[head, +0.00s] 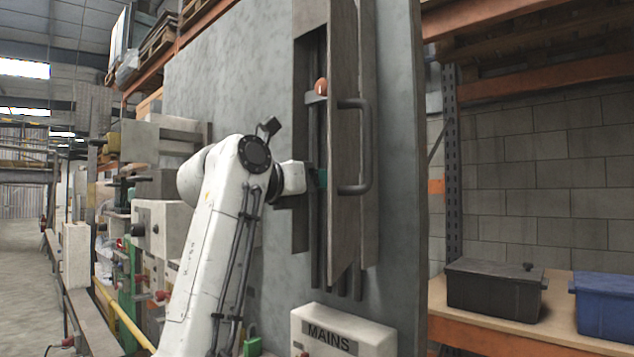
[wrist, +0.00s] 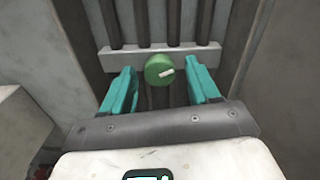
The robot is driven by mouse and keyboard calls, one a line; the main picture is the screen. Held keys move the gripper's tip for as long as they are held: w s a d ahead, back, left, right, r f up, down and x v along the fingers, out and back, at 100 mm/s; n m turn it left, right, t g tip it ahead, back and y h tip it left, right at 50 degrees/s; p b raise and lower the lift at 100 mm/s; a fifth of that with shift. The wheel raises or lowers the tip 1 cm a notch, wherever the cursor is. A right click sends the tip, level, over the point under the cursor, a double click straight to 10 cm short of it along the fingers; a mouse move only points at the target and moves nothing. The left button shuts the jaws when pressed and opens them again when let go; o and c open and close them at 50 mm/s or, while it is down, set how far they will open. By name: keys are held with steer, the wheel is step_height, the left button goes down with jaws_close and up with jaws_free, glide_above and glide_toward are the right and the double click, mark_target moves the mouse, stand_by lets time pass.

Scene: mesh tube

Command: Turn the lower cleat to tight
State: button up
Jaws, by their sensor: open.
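The lower cleat shows in the wrist view as a green round knob (wrist: 159,69) on a pale grey crossbar (wrist: 118,59) in front of dark upright tubes. A short white mark on its face points right and slightly up. My gripper (wrist: 161,74) is open, with one teal finger left and one right of the knob; I cannot tell whether either touches it. An orange-brown knob (head: 321,87) sits higher up on another crossbar (head: 315,98).
A hinged door (head: 343,220) with a long handle (head: 366,150) stands open just right of my gripper. A box marked MAINS (head: 341,336) is below. A black bin (head: 495,288) and a blue bin (head: 605,305) sit on a shelf at the right.

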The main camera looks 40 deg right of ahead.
steer(key=shift+c, duration=0.3)
steer(key=c, duration=1)
steer(key=m+b, duration=0.2)
steer(key=m, duration=0.9)
steer(key=m+b, duration=0.2)
steer(key=m, duration=0.9)
steer(key=shift+w+r+b, duration=0.15)
steer(key=shift+w+b, duration=0.05)
steer(key=shift+b, duration=0.2)
steer(key=shift+m, duration=0.4)
